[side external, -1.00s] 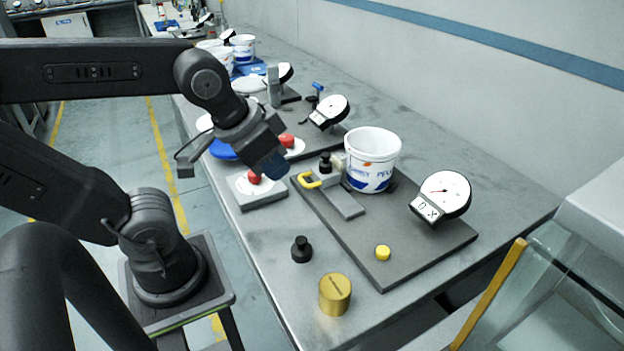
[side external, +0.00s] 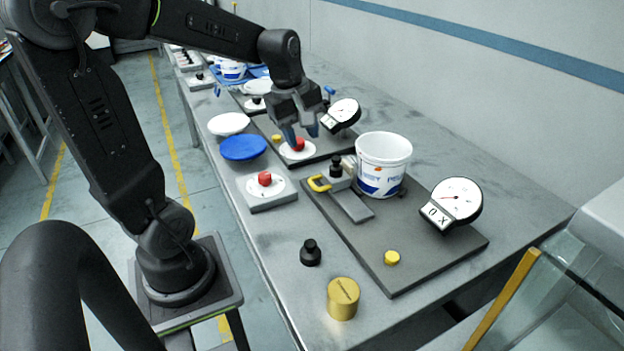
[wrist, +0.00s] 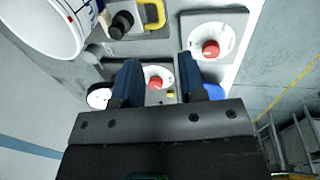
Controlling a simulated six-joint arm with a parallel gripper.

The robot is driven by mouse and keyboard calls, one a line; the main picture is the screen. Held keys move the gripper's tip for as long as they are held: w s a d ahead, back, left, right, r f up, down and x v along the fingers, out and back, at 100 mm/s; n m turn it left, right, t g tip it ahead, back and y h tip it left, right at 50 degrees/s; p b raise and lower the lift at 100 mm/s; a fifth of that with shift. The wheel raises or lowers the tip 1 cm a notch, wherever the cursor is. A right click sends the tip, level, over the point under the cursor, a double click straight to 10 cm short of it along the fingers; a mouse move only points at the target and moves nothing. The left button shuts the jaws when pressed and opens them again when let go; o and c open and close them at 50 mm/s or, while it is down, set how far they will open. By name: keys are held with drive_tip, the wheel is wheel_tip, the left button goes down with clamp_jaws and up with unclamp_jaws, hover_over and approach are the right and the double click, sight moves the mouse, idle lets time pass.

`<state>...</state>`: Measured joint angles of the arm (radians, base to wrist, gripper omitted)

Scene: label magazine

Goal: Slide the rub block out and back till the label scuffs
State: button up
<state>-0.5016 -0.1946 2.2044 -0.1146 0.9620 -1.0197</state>
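A white tub (side external: 384,150) with a printed blue and orange label (side external: 378,184) stands upright on a dark grey base plate (side external: 430,255). Against its left side is a grey block with a black knob (side external: 336,165) and a yellow handle (side external: 319,184), above a grey rail (side external: 354,207); I take this for the rub block. The wrist view shows the tub (wrist: 45,25), black knob (wrist: 122,22) and yellow handle (wrist: 156,14) at upper left. My gripper (side external: 303,137) is open, away from the block, over a red knob (side external: 298,144) of the station behind. That knob (wrist: 154,83) shows between the fingers.
A dial gauge (side external: 455,203) and a yellow button (side external: 391,258) are on the base plate. A red button on a grey block (side external: 270,200), a black weight (side external: 311,254) and a brass cylinder (side external: 342,299) stand nearer. Blue (side external: 243,147) and white (side external: 228,123) discs lie behind.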

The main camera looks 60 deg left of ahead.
sight(313, 185)
drive_tip(key=f, duration=0.4)
drive_tip(key=w+f, duration=0.1)
drive_tip(key=f, duration=0.3)
drive_tip(key=w+f, duration=0.1)
drive_tip(key=f, duration=0.3)
drive_tip(key=shift+w+f, duration=0.25)
drive_tip(key=shift+f, duration=0.05)
clamp_jaws()
